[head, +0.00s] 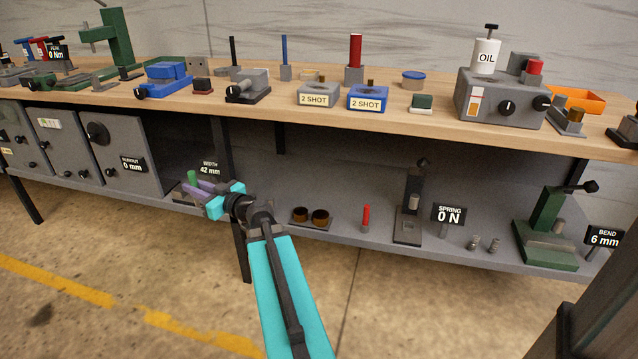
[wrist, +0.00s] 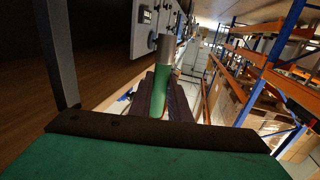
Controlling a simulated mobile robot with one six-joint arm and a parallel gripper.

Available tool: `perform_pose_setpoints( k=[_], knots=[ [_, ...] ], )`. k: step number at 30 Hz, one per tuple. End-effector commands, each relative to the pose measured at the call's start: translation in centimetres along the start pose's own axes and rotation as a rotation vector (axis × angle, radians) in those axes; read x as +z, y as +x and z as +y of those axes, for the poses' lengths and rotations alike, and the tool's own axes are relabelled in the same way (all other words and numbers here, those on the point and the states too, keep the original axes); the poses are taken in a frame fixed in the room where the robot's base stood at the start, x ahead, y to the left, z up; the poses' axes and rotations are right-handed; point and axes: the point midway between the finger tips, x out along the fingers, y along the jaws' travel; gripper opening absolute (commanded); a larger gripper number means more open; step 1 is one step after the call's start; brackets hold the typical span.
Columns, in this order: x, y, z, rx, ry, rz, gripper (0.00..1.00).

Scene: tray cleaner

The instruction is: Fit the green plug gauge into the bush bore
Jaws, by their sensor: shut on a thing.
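The green plug gauge (wrist: 158,100) is between the dark fingers of my gripper (wrist: 160,98) in the wrist view. Its grey cylindrical end (wrist: 164,48) sticks out beyond the fingers. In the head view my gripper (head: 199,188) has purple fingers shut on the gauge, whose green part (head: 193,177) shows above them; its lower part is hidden. Two brown bushes with dark bores, a left one (head: 299,214) and a right one (head: 320,217), sit on a grey plate on the lower shelf, right of my gripper and apart from the gauge.
A red plug (head: 366,216) stands on the shelf right of the bushes, then a dark press (head: 409,205) by the "SPRING 0 N" sign (head: 449,215). A "WIDTH 42 mm" sign (head: 210,168) is behind my gripper. The wooden bench top (head: 330,115) overhangs the shelf.

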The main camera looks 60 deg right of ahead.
Motion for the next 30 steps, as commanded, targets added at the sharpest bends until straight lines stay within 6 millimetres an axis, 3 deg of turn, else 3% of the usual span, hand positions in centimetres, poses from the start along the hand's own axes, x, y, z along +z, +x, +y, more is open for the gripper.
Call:
perform_pose_setpoints(
  k=[1,6,18,24,30],
  knots=[
    [0.1,-0.6,2.1,0.049,0.002,-0.001,0.00],
    [0.9,-2.7,8.3,0.209,0.001,-0.001,0.00],
    [4.2,-10.2,21.5,0.558,0.002,-0.003,0.00],
    [6.3,-14.3,26.5,0.700,0.004,-0.003,0.00],
    [8.2,-17.9,30.0,0.805,0.002,-0.002,0.00]
  ],
)
